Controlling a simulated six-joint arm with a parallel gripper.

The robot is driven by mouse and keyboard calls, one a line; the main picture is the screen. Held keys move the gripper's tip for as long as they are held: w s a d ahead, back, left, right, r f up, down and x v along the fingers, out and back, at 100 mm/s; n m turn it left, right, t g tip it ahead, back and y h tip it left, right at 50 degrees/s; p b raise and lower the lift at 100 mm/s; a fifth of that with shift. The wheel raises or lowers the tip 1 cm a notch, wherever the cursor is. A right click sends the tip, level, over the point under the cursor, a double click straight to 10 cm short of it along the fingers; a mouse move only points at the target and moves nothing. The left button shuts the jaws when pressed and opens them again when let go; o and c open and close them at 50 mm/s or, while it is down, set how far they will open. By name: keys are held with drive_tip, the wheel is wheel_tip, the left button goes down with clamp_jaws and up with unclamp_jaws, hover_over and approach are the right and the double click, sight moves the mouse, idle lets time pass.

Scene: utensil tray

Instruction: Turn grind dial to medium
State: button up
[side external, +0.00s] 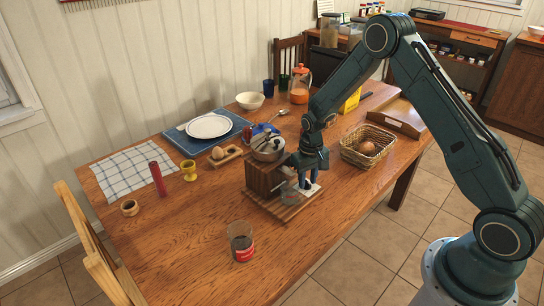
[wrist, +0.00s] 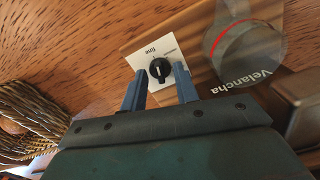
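The grind dial (wrist: 160,69) is a round black knob with a pale pointer line, on a white plate (wrist: 135,57) with small print. One word beside it reads "fine"; the other print is hard to read. I see no clear contact. In the side view my gripper (side external: 308,182) hangs at the grinder's right side, hiding the dial.
A glass cup with a red ring (wrist: 240,45) stands close to the right finger. A wicker basket (side external: 367,146) with an egg is right of the grinder. A glass with a red label (side external: 241,242) stands in front. The table's front left is mostly clear.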

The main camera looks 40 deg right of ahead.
sight(307, 182)
wheel_tip(307, 182, up, 14)
drive_tip(key=shift+f, duration=0.15)
idle(0.5)
drive_tip(key=o, duration=0.4)
drive_tip(key=shift+c, duration=0.2)
drive_tip(key=n, duration=1.8)
drive_tip(key=shift+f, duration=0.15)
drive_tip(key=shift+f, duration=6.8)
drive_tip(key=shift+c, duration=0.3)
